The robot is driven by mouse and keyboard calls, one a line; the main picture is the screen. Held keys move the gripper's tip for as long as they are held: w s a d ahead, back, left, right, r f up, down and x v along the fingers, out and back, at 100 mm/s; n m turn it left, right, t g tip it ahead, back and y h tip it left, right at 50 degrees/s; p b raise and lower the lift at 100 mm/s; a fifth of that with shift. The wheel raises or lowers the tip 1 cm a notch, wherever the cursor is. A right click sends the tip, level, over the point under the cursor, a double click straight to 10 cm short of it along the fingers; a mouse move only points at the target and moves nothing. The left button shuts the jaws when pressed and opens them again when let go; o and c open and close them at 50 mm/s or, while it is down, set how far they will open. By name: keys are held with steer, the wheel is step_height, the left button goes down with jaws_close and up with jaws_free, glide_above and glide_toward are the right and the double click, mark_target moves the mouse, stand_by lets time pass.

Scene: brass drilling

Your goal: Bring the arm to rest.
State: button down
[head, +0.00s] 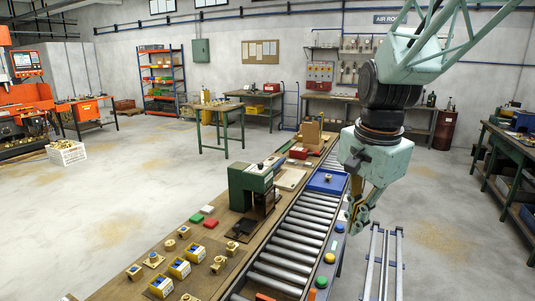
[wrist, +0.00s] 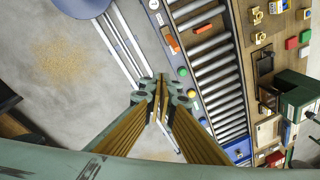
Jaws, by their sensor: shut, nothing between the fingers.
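My gripper (head: 353,222) hangs at the end of my pale green arm, to the right of the roller conveyor (head: 283,240) in the head view. Its fingers point down and are shut with nothing between them. In the wrist view the brass-coloured fingers (wrist: 158,88) meet at their tips, above the floor between the floor rails and the conveyor's edge. The gripper appears apart from the conveyor and the bench, and touches nothing that I can see.
A blue tray (head: 326,181) lies on the conveyor's far part. Coloured buttons (head: 329,258) line its right edge. A green drilling machine (head: 250,188) stands on the wooden bench with brass parts and small boxes. Floor rails (head: 382,262) run at right. Open floor (head: 440,220) lies further right.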

steer(key=s+r+n, duration=0.1)
steer(key=s+n, duration=0.3)
steer(key=s, duration=0.6)
steer(key=s+r+n+t, duration=0.1)
steer(key=s+n, duration=0.3)
steer(key=s, duration=0.6)
steer(key=s+r+n+t+b, duration=0.1)
steer(key=s+r+n, duration=0.2)
steer(key=s, duration=0.7)
steer(key=shift+n, duration=0.4)
stand_by(1.4)
